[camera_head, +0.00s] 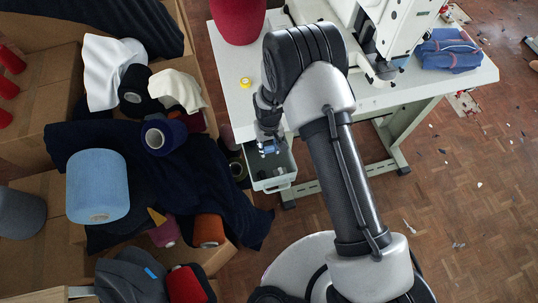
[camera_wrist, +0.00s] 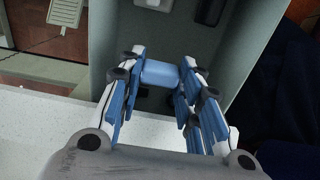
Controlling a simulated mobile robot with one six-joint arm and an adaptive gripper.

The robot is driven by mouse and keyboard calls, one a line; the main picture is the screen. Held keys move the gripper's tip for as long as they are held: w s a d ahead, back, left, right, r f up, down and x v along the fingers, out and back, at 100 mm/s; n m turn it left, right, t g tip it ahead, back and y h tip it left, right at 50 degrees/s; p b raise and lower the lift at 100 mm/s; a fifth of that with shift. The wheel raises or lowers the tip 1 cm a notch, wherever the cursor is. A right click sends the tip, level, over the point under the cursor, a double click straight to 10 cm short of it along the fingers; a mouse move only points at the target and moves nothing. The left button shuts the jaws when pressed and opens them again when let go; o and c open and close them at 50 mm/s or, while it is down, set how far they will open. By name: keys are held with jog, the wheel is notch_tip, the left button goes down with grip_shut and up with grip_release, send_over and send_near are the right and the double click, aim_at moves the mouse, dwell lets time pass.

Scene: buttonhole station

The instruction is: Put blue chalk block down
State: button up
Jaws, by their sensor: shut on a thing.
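The blue chalk block (camera_wrist: 160,74) is held between the fingertips of my gripper (camera_wrist: 158,76) in the wrist view. The fingers press on it from both sides. In the head view, my gripper (camera_head: 268,148) is over the open grey drawer (camera_head: 283,183) under the white table, with the small blue block (camera_head: 270,151) at its tips. Dark items lie on the drawer floor below. From these views I cannot tell how high the block is above the drawer floor.
The white sewing table (camera_head: 235,95) carries a yellow tape roll (camera_head: 245,83), a red cone (camera_head: 238,18), a sewing machine (camera_head: 400,30) and a folded blue cloth bundle (camera_head: 447,50). Boxes with thread cones and dark cloth (camera_head: 235,190) stand close left of the drawer.

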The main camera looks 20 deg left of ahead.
aim_at(269, 158)
jog(key=shift+f+b, duration=0.7)
jog(key=shift+f, duration=2.15)
jog(key=shift+f, duration=0.1)
jog(key=o, duration=0.9)
notch_tip(269, 158, up, 12)
jog(key=p, duration=0.3)
jog(key=shift+p, duration=0.35)
